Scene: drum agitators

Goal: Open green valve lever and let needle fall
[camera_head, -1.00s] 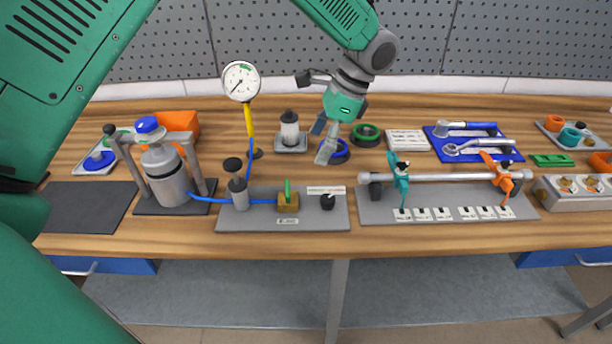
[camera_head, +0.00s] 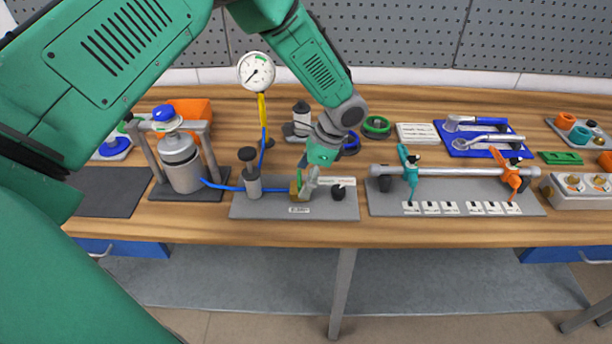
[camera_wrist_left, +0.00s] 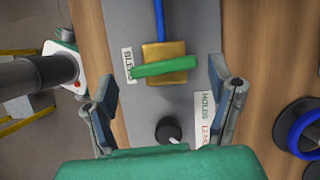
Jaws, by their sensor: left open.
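The green valve lever (camera_head: 299,179) sits on a brass valve block (camera_head: 294,192) on a grey plate (camera_head: 262,208). In the left wrist view the lever (camera_wrist_left: 165,68) lies crosswise to the blue hose, over the brass block (camera_wrist_left: 163,52). My left gripper (camera_head: 307,184) is over the valve, pointing down. In the left wrist view its open fingers (camera_wrist_left: 163,80) stand one on each side of the lever, with gaps. The pressure gauge (camera_head: 257,70) stands on a yellow stem behind; its needle is too small to read exactly. My right gripper is not in view.
A black knob (camera_head: 338,192) is on the same plate, right of the valve. A dark-topped cylinder fitting (camera_head: 250,172) stands left of it. A pressure vessel (camera_head: 180,160) in a frame is further left. A pipe with teal and orange levers (camera_head: 455,171) is to the right.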

